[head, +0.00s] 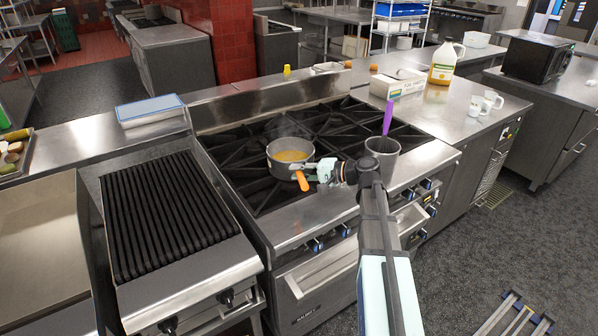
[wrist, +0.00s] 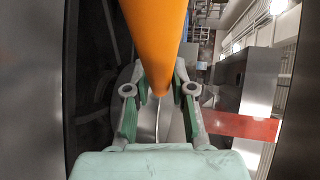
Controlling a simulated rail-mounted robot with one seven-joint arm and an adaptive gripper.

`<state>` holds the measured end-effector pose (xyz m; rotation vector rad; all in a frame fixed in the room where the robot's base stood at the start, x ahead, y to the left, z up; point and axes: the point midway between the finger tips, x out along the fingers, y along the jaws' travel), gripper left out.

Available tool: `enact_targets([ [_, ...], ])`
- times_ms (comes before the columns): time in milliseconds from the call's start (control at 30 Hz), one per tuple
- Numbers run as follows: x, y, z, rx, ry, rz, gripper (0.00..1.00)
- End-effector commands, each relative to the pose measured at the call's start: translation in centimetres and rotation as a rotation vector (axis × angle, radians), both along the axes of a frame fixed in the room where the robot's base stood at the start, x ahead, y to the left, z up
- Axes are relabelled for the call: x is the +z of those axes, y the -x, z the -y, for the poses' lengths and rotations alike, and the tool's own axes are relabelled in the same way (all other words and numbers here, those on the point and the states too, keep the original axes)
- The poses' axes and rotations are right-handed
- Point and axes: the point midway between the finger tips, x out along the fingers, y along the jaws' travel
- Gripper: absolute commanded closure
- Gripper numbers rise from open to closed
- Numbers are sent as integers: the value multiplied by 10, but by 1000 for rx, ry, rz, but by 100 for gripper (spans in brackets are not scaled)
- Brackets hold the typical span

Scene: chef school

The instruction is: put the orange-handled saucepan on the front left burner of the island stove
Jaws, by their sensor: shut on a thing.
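The saucepan (head: 290,151) is grey metal with yellowish contents and an orange handle (head: 302,182). It is upright over the left part of the island stove's black grates (head: 262,192); I cannot tell whether it touches them. My gripper (head: 308,169) reaches in from the right and is shut on the saucepan near the handle's base. In the wrist view the orange handle (wrist: 157,40) runs down between the two green-padded fingers of my gripper (wrist: 160,100). The pan's bowl is not clearly seen there.
A metal pot (head: 382,157) with a purple-handled utensil (head: 388,116) stands at the stove's front right. A ribbed grill (head: 170,215) adjoins on the left. A white box (head: 398,84), a jug (head: 445,64) and mugs (head: 478,106) stand on the right counter.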

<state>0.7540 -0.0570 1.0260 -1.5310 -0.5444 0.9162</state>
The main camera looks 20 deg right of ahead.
Motion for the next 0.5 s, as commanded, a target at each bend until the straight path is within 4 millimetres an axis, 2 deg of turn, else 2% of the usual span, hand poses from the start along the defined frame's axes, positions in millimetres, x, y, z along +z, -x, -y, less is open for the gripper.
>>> enact_targets([
  [267, 0, 0, 0, 0, -2, 6, 100],
  [300, -1, 0, 0, 0, 0, 0, 62],
  [333, -1, 0, 0, 0, 0, 0, 52],
  [500, -1, 0, 0, 0, 0, 0, 52],
])
